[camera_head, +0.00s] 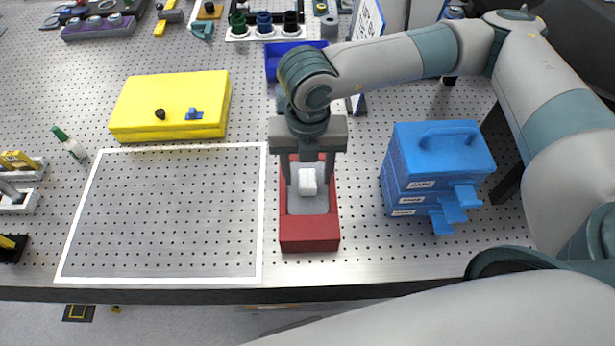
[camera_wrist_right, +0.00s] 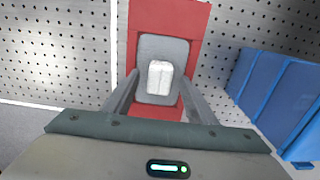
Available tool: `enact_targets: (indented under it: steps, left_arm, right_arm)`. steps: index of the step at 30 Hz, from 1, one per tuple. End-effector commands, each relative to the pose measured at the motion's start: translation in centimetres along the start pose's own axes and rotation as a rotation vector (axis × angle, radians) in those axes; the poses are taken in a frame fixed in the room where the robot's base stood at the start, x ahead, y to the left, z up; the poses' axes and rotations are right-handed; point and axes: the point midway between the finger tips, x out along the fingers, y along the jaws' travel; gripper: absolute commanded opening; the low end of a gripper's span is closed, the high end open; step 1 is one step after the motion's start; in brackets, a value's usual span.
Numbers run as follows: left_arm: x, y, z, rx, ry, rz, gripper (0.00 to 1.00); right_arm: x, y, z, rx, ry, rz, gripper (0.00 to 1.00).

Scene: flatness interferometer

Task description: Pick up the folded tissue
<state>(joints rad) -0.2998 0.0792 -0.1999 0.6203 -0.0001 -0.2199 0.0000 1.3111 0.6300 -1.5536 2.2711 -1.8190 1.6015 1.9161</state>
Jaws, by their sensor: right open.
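The folded tissue (camera_head: 307,182) is a small white block lying in the grey recess of a red tray (camera_head: 309,235). It also shows in the right wrist view (camera_wrist_right: 160,77), near the middle of the grey recess. My right gripper (camera_head: 308,180) points down over the tray. Its two fingers are apart, one on each side of the tissue as seen from the head. In the right wrist view the open fingers (camera_wrist_right: 159,100) lie to the left and right of the tissue, with clear gaps. I cannot tell the exact height above it. My left gripper is not in view.
A blue drawer box (camera_head: 437,165) stands right of the tray. A white-outlined empty area (camera_head: 170,215) lies to the left, with a yellow case (camera_head: 170,106) behind it. A blue bin (camera_head: 290,58) and a row of dark knobs (camera_head: 264,24) stand behind my right arm.

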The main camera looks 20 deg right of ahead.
Motion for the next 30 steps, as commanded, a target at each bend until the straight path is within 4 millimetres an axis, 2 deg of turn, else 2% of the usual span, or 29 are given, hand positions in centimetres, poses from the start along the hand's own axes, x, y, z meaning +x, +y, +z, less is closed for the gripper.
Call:
enact_targets:
  steps: [11, 15, 16, 17, 30]
  left_arm:
    - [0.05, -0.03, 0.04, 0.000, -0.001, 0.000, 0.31]
    - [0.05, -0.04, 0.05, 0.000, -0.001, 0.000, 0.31]
    - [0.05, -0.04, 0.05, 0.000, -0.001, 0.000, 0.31]
    - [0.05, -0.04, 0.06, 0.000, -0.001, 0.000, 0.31]
    - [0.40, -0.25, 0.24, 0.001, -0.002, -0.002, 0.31]
  right_arm:
    - [-0.02, -0.01, 0.00, 0.000, 0.000, 0.000, 0.52]
    - [-0.03, -0.01, 0.01, 0.000, 0.000, 0.000, 0.18]
    - [-0.03, -0.01, 0.01, 0.000, 0.000, 0.000, 0.11]
    - [-0.03, -0.01, 0.00, 0.000, 0.000, 0.000, 0.08]
    - [-0.39, 0.03, 0.03, 0.000, -0.001, 0.000, 0.08]
